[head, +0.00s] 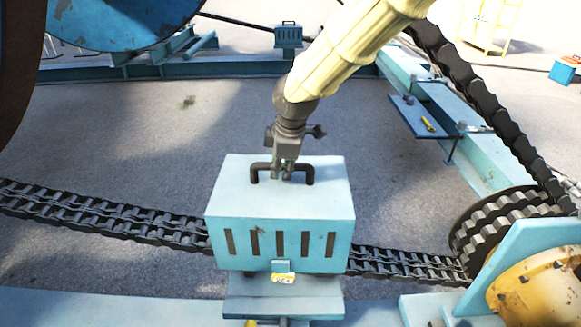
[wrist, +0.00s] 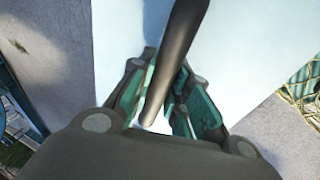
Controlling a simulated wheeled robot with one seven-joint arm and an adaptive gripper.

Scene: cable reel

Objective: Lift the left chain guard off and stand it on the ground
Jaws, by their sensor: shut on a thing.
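The chain guard (head: 280,205) is a light blue box with a row of slots in its front face and a dark handle (head: 308,174) on top. It sits over the chain (head: 130,219) in the middle of the head view, above a blue bracket with a yellow tag. My gripper (head: 284,174) is shut on the middle of the handle from above. In the wrist view, the fingers (wrist: 165,100) close around the dark handle bar, with the guard's pale top (wrist: 240,60) below. The guard looks level. I cannot tell whether it touches its bracket.
The chain runs left and right of the guard to a sprocket (head: 490,235) beside a yellow motor-like part (head: 540,290). A blue frame beam (head: 440,110) with a side shelf (head: 419,116) lies at the right. Grey ground (head: 120,130) behind the chain is mostly clear.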

